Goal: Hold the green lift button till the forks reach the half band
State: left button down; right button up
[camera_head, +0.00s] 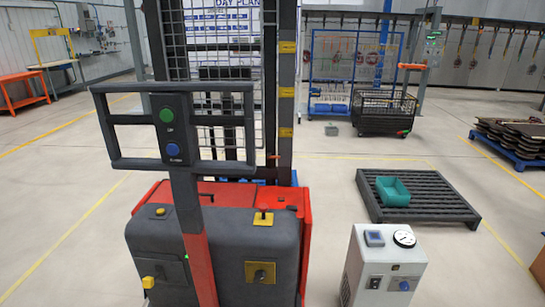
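A red and grey stacker lift (215,245) stands in front of me at the left-centre. The green lift button (167,115) sits on the control head of its dark handle frame, above a blue button (173,149). Nothing touches either button. Three yellow bands with small, unreadable lettering mark the right mast post: top (287,47), middle (287,92) and low (285,132). A small orange pointer (273,157) shows beside the post, below the lowest band. The forks are hidden behind the lift body and mesh guard. Neither of my grippers is in view.
A white cabinet with a gauge (385,270) stands close at the lower right. Behind it, a dark pallet (433,210) carries a teal bin (393,191). A black mesh cart (383,113) stands farther back. Floor between the lift and pallet is clear.

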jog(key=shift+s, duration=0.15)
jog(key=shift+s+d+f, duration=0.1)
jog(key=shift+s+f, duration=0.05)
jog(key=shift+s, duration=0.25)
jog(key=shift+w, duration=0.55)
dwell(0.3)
